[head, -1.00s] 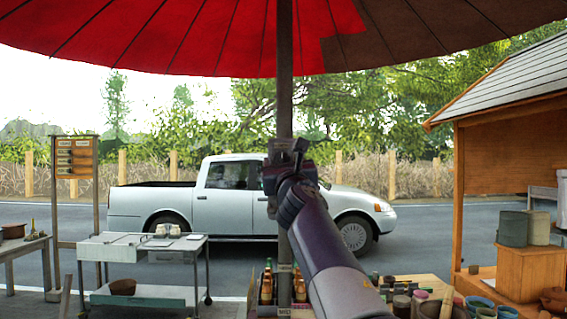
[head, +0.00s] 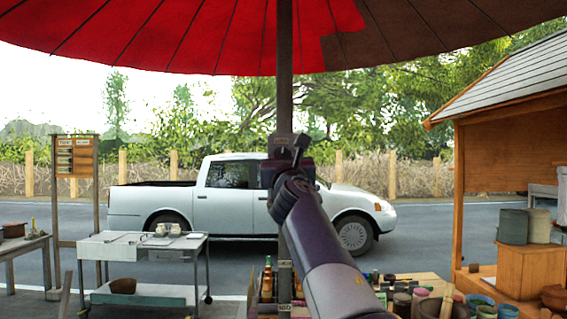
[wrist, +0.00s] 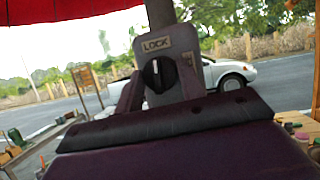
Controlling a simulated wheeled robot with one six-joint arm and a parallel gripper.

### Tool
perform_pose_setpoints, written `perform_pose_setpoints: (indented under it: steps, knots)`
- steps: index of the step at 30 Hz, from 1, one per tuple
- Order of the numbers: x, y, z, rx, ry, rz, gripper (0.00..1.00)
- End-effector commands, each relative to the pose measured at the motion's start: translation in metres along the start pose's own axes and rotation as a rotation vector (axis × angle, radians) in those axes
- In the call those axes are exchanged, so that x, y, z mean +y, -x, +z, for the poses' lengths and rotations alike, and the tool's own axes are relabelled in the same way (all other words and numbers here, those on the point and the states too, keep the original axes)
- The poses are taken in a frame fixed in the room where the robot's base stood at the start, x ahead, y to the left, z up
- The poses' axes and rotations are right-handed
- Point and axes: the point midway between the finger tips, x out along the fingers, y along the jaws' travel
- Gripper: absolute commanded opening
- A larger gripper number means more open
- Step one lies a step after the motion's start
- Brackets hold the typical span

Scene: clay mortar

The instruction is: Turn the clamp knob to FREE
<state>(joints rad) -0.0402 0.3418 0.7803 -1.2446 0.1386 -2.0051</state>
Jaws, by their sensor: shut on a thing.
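The grey clamp (head: 281,144) sits on the umbrella pole, and it also shows in the wrist view (wrist: 141,46). Its black round knob (wrist: 152,77) has a pale mark on its face, which points roughly up toward the LOCK label (wrist: 156,45). A second small label (wrist: 188,59) at the knob's right is too small to read. My gripper (wrist: 160,84) has a finger on each side of the knob and is shut on it. In the head view my gripper (head: 290,165) is at the clamp and hides the knob.
The umbrella pole (head: 284,95) rises to a red and brown canopy (head: 190,35). A metal cart (head: 140,245) stands at left. Bottles (head: 267,280) and jars (head: 402,303) crowd the table below my arm. A wooden stall (head: 515,150) is at right. A white pickup (head: 235,190) is behind.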

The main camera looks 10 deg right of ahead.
Motion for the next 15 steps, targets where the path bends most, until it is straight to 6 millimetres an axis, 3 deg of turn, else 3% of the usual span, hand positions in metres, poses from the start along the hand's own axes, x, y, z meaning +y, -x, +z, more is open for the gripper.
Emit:
perform_pose_setpoints:
  steps: [15]
  knots:
    - [0.0051, 0.0002, -0.0014, -0.035, -0.423, -0.178, 0.14]
